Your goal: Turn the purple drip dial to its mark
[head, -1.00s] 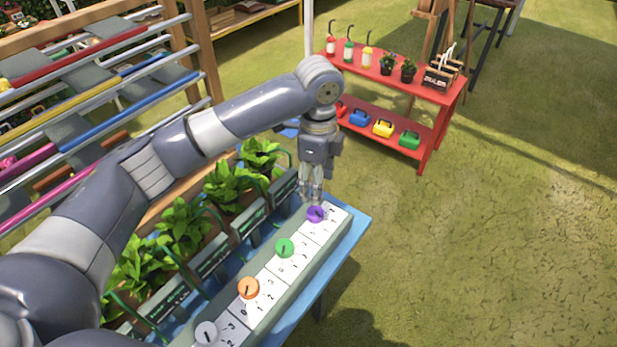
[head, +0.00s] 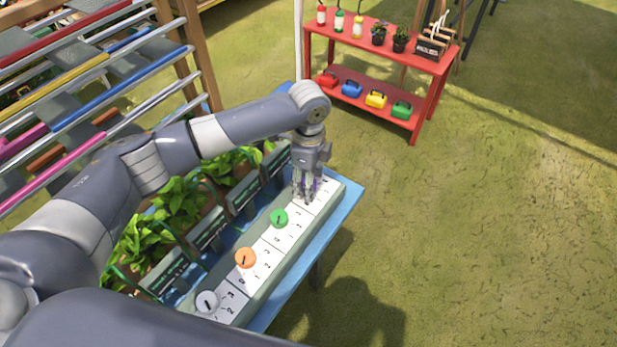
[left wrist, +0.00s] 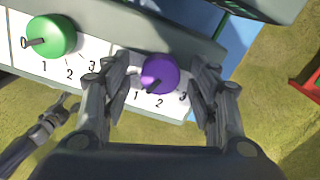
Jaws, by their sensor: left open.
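The purple drip dial (left wrist: 160,73) sits at the far end of the white numbered panel (left wrist: 85,75) in the left wrist view. My right gripper cannot be made out in the head view.
A green dial (head: 279,218), an orange dial (head: 245,258) and a grey dial (head: 207,301) line the same panel. Leafy plants (head: 180,203) stand behind it. A red shelf (head: 428,67) is farther back. Grass to the right is clear.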

